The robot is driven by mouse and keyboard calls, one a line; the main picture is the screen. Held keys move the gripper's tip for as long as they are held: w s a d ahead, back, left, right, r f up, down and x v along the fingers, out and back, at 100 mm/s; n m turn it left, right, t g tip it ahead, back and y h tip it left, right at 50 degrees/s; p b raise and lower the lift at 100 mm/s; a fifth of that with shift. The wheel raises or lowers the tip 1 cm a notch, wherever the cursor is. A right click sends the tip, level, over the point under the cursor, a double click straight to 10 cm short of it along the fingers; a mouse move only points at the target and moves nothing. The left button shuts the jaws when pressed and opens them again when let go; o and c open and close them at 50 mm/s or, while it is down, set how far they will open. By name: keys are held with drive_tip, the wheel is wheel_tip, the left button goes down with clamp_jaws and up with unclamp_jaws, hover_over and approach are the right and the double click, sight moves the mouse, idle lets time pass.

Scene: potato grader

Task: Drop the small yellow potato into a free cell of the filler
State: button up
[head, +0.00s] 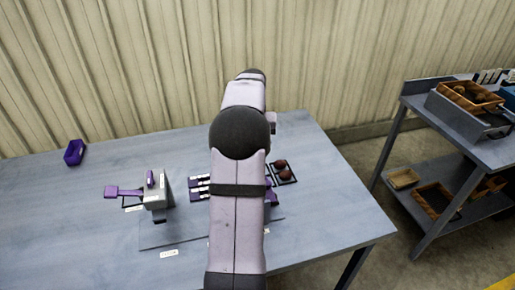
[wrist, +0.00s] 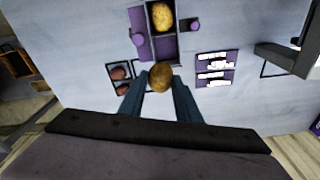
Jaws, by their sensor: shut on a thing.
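In the wrist view my gripper (wrist: 160,80) is shut on a small yellow-brown potato (wrist: 160,74), held between its two teal fingers. The purple filler (wrist: 141,20) with dark-edged cells lies just beyond the fingertips, at the top of that view. Another yellow potato (wrist: 162,16) sits in its upper cell. The cell below it (wrist: 165,45) looks empty. The held potato appears just below the filler's near edge in the picture; its height above it is unclear. In the head view my arm hides the gripper, the held potato and most of the filler.
Two dark red potatoes (head: 281,164) lie in a black-framed tray beside the filler. A purple panel with white strips (wrist: 216,68) and a grey device with a purple arm (head: 156,190) stand nearby. A purple bin (head: 74,152) is at far left. The table's left front is clear.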

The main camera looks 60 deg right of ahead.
drive_tip(key=shift+s+a+r+n, duration=0.15)
drive_tip(key=shift+a+r+n, duration=0.15)
drive_tip(key=shift+a+n, duration=0.45)
drive_tip(key=shift+s+a+r+n, duration=0.1)
drive_tip(key=shift+a+r+n, duration=0.2)
drive_tip(key=shift+a+n, duration=0.45)
drive_tip(key=shift+d+f, duration=0.15)
drive_tip(key=shift+d, duration=0.05)
drive_tip(key=shift+f+b, duration=1.8)
drive_tip(key=shift+f, duration=1.05)
drive_tip(key=o, duration=1.5)
drive_tip(key=shift+c, duration=0.2)
